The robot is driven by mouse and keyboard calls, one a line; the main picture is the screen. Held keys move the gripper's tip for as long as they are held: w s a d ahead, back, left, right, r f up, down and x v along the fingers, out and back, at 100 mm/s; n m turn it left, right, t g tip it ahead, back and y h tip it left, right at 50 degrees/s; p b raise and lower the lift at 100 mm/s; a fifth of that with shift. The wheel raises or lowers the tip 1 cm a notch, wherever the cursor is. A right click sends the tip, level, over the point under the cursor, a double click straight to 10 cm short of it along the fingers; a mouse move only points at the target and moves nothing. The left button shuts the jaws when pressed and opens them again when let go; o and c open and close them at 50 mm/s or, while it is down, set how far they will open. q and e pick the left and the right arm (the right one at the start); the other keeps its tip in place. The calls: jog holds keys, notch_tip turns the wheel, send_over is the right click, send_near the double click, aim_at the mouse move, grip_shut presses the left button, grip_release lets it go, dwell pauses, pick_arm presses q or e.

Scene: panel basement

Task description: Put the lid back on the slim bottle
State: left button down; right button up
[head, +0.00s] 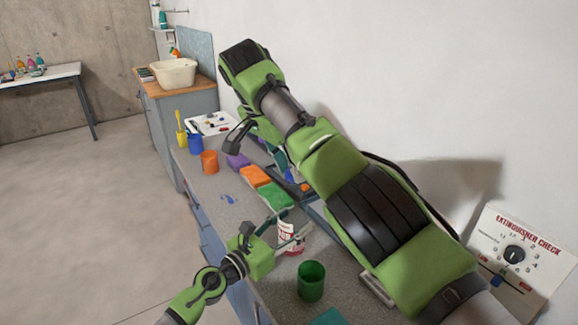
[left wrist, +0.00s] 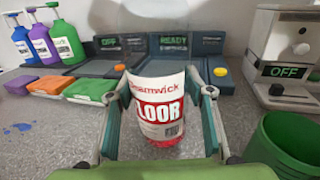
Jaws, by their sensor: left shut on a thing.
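Three slim bottles with pale tops stand at the back left of that view: blue (left wrist: 22,46), purple (left wrist: 42,46) and green (left wrist: 66,44). I cannot pick out a loose lid. My right gripper (head: 236,136) is above the counter's far part, partly behind its own arm; its jaw state is unclear.
Purple (head: 238,161), orange (head: 255,176) and green (head: 276,196) blocks lie beyond the container. A green cup (head: 311,284) stands nearer. An orange cup (head: 209,163) and blue cup (head: 195,144) stand farther back. Devices with displays, one reading "READY" (left wrist: 175,42), line the wall.

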pick_arm(q)
jog(key=shift+f, duration=0.1)
pick_arm(e)
jog(key=shift+o, duration=0.5)
jog(key=o, duration=0.6)
jog(key=shift+c, duration=0.2)
jog(key=shift+s+a+r, duration=0.15)
jog(key=shift+r, duration=0.3)
jog(key=s+a, duration=0.8)
jog(key=a, duration=0.1)
jog(key=shift+s+r, duration=0.1)
pick_arm(q)
jog(key=c, duration=0.9)
grip_release()
